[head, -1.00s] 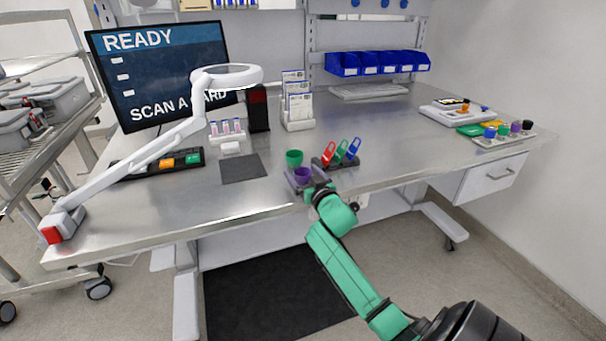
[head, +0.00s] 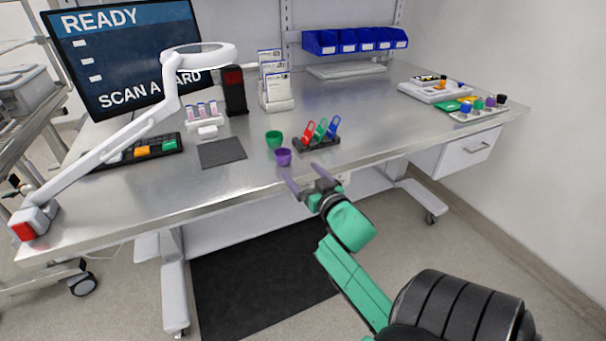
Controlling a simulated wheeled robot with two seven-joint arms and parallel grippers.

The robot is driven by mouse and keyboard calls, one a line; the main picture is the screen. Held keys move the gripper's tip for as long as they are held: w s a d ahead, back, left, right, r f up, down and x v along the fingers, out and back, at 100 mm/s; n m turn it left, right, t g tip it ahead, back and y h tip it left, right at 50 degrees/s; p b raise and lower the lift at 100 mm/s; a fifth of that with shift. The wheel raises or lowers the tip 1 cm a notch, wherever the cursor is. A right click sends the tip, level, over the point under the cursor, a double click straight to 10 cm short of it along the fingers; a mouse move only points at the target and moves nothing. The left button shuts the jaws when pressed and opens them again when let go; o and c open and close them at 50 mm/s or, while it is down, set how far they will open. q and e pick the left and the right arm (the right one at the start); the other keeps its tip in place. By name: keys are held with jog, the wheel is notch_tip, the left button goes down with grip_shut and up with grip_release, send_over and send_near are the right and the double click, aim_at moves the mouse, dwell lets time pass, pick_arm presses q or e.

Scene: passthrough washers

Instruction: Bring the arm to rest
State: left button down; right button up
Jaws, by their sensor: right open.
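My right gripper (head: 306,178) is at the front edge of the metal bench (head: 365,141), its two fingers apart and pointing toward the bench. Nothing is between the fingers. A small purple cup (head: 283,157) stands on the bench just beyond the fingertips, apart from them. A green cup (head: 274,139) stands just behind the purple one. My right arm (head: 352,280) reaches up from the lower right. My left gripper is not in view.
A rack with red, green and blue clips (head: 318,133) stands right of the cups. A dark mat (head: 222,152) lies to their left. A white magnifier lamp (head: 172,95) crosses the left side. A tray of coloured knobs (head: 478,111) sits at the far right. Bare bench lies between.

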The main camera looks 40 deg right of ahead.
dwell(0.4)
jog(key=s+a+f+n+g+y, duration=0.1)
jog(key=s+a+f+g, duration=0.15)
jog(key=f, duration=0.35)
jog(key=s+a+f+g+y, duration=0.1)
jog(key=a+f+g, duration=0.3)
jog(key=f, duration=0.2)
jog(key=s+a+f+n+g+y, duration=0.3)
jog(key=s+a+f+n+g, duration=0.35)
jog(key=s+a, duration=0.6)
notch_tip(320, 180, down, 24)
jog(key=s+d+m+g, duration=0.1)
jog(key=s+m+g, duration=0.1)
jog(key=s+d+f, duration=0.3)
jog(key=s+f, duration=1)
jog(key=s, duration=0.4)
jog(key=shift+f+g+p, duration=0.3)
jog(key=shift+g+p, duration=0.05)
jog(key=shift+g, duration=0.05)
jog(key=shift+d, duration=0.1)
